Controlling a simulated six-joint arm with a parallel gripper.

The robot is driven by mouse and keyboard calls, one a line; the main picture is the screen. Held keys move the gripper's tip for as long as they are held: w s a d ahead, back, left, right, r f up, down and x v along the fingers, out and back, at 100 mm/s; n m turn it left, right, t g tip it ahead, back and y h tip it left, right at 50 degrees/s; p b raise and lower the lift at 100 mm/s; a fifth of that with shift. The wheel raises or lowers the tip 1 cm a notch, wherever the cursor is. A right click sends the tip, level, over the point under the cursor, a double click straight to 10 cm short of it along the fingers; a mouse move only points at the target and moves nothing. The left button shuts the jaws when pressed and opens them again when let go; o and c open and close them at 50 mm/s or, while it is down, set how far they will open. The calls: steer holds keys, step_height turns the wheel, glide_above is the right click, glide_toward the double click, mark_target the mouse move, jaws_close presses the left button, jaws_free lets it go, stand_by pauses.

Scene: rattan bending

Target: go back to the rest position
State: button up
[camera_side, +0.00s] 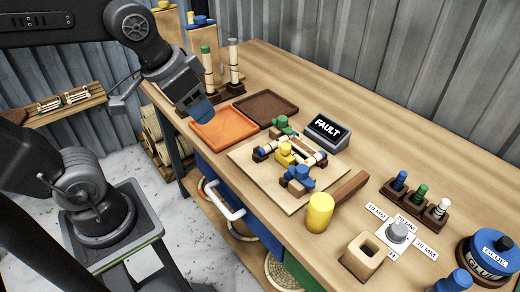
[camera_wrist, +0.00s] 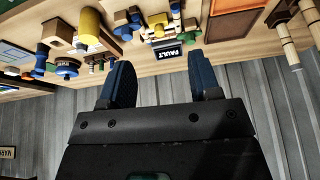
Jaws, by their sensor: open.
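My gripper (camera_side: 199,106) hangs in the air at the left of the bench in the side view, above the near edge by the orange tray (camera_side: 222,128). In the wrist view, its two blue fingers (camera_wrist: 162,82) stand well apart with nothing between them. The bending board (camera_side: 248,168) lies mid-bench, apart from my gripper. It carries blue, green and yellow fixture pieces (camera_side: 285,155) and pale rattan; the exact grip of the fixtures on the rattan is too small to tell.
A brown tray (camera_side: 265,109) lies beside the orange one. Upright rattan posts (camera_side: 234,62) stand behind. A box reading FAULT (camera_side: 327,131), a yellow cylinder (camera_side: 320,212), a dial (camera_side: 397,233), a wooden block (camera_side: 362,258) and a glue pot (camera_side: 488,257) occupy the bench.

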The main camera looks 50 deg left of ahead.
steer(key=s, duration=0.1)
steer(key=s+f, duration=0.1)
steer(key=shift+s+a+f+n+t, duration=0.1)
steer(key=shift+s+f+n+t, duration=0.1)
steer(key=shift+s+n+t, duration=0.15)
